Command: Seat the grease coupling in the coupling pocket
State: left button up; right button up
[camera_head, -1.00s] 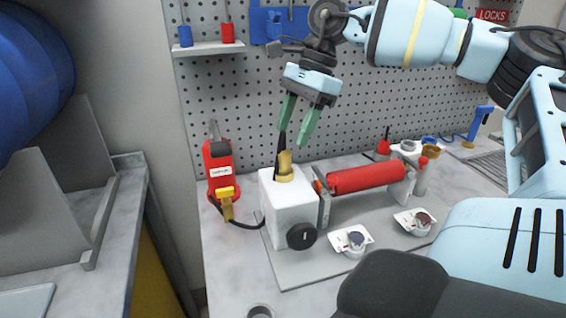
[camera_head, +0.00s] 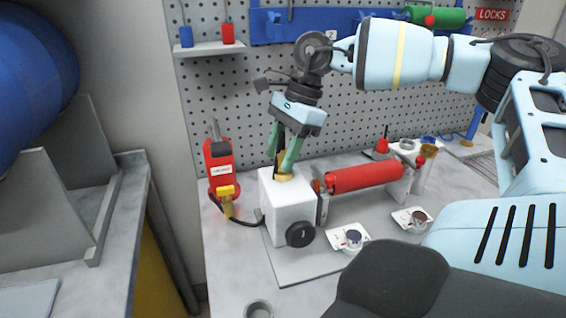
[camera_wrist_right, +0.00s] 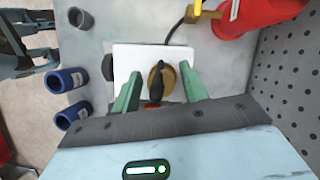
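A brass-coloured fitting (camera_head: 284,177), which looks like the grease coupling, stands on top of the white block (camera_head: 290,212). A dark slender piece rises from it. My right gripper (camera_head: 282,166) is open above the block, its green fingers pointing down around the fitting. In the right wrist view the fitting (camera_wrist_right: 168,78) lies between the two fingers (camera_wrist_right: 160,84), with a small gap on each side. A red unit (camera_head: 219,165) with a yellow holder (camera_head: 226,192) stands left of the block; a black hose runs from it behind the block. I cannot tell which part is the coupling pocket. My left gripper is out of view.
A red roller (camera_head: 364,176) sits right of the block on a grey plate. Two small cups on white cards (camera_head: 348,238) lie in front. A pegboard (camera_head: 220,90) stands behind. The bench front left is mostly clear, with a small ring-like cup (camera_head: 258,309).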

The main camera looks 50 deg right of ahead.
aim_at(284, 151)
grip_shut()
jog(key=shift+r, duration=0.2)
jog(key=shift+r, duration=0.6)
jog(key=shift+s+r+b, duration=0.2)
jog(key=shift+r+b, duration=0.25)
jog(key=shift+r, duration=0.55)
jog(key=s+a+r, duration=0.1)
jog(key=s+a, duration=0.1)
jog(key=s, duration=1.3)
jog(key=shift+s+a+r, duration=0.2)
